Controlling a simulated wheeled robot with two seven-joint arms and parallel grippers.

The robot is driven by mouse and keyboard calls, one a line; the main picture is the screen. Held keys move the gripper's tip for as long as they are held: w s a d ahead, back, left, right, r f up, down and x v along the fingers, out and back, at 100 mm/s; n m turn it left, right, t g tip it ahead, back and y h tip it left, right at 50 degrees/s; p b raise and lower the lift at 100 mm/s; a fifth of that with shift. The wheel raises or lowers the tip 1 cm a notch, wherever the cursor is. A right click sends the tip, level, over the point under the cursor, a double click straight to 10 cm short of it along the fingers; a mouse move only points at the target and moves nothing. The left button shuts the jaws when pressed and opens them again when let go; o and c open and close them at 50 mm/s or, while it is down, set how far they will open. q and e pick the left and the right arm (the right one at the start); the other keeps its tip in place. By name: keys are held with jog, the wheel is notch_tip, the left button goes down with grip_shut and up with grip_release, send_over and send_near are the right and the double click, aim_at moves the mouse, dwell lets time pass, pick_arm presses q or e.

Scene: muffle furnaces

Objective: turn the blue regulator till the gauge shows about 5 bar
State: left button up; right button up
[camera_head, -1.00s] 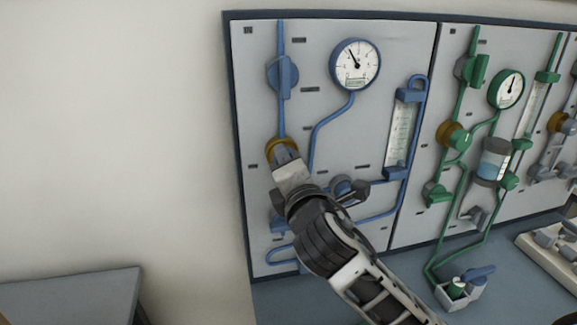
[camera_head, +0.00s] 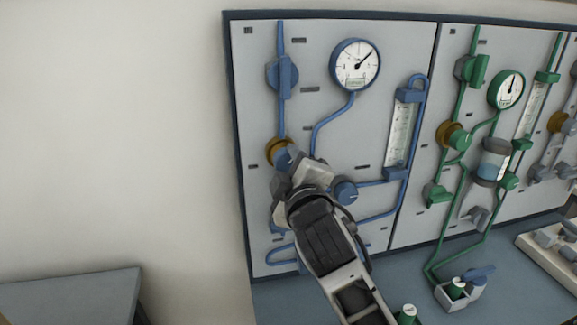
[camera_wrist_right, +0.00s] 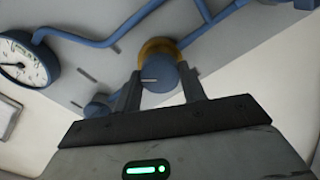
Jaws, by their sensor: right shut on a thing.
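The blue regulator (camera_head: 281,157), a round knob with a brass collar, sits on the left panel's blue line. My right gripper (camera_head: 284,168) is shut on it and partly hides it in the head view. In the right wrist view the regulator (camera_wrist_right: 160,78) sits between the two fingers of my right gripper (camera_wrist_right: 162,88). The blue gauge (camera_head: 355,64) is up and right of the regulator; its needle points up and right, but the numbers are too small to read. The gauge (camera_wrist_right: 22,64) also shows at the wrist view's left edge. My left gripper is out of view.
A blue valve (camera_head: 283,76) is above the regulator and another blue knob (camera_head: 345,191) is right of my gripper. The green panel (camera_head: 450,195) stands to the right. A small holder (camera_head: 458,296) with green and blue parts stands on the bench.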

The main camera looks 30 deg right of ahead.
jog(key=shift+r+m, duration=0.1)
jog(key=shift+m, duration=0.5)
jog(key=o, duration=1)
